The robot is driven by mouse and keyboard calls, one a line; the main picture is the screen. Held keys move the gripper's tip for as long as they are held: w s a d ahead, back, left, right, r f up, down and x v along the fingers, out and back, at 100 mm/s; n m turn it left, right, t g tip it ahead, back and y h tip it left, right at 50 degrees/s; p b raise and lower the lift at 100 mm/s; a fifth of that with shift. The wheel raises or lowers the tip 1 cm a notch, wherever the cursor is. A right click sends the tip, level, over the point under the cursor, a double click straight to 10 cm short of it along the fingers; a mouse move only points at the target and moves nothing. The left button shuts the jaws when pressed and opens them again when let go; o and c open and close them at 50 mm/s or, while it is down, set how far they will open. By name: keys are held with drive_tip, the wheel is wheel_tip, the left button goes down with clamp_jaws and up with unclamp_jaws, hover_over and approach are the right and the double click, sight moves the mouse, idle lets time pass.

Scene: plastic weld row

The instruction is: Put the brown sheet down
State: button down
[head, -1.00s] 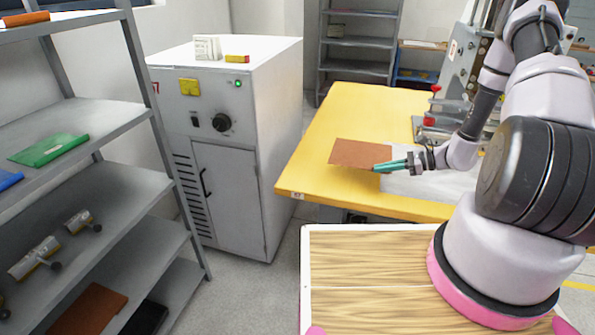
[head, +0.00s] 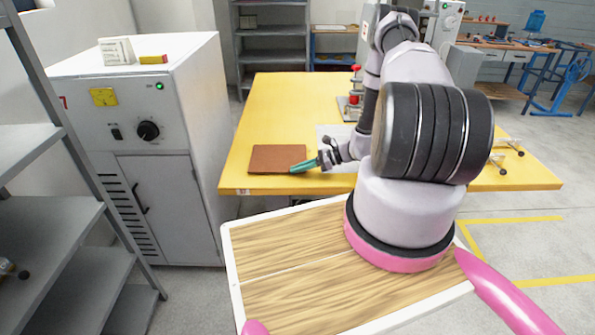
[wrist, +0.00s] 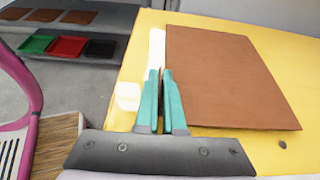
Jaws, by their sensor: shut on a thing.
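The brown sheet (head: 276,158) is a flat rectangle over the left front part of the yellow table (head: 272,105). In the wrist view the sheet (wrist: 228,72) spreads up and right from my fingers, over the yellow top. My gripper (head: 308,165) has green fingers and is shut on the sheet's near right edge in the head view. The gripper (wrist: 161,75) also shows at the sheet's edge in the wrist view. The sheet looks about level and very near the table top; I cannot tell whether it touches it.
A grey cabinet (head: 163,190) stands left of the table, and a grey shelf rack (head: 50,240) is at far left. A press with a red knob (head: 356,70) stands on the table behind my arm. The table's back left is clear.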

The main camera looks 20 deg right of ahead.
drive_tip(key=shift+f, duration=0.55)
drive_tip(key=c, duration=1)
unclamp_jaws()
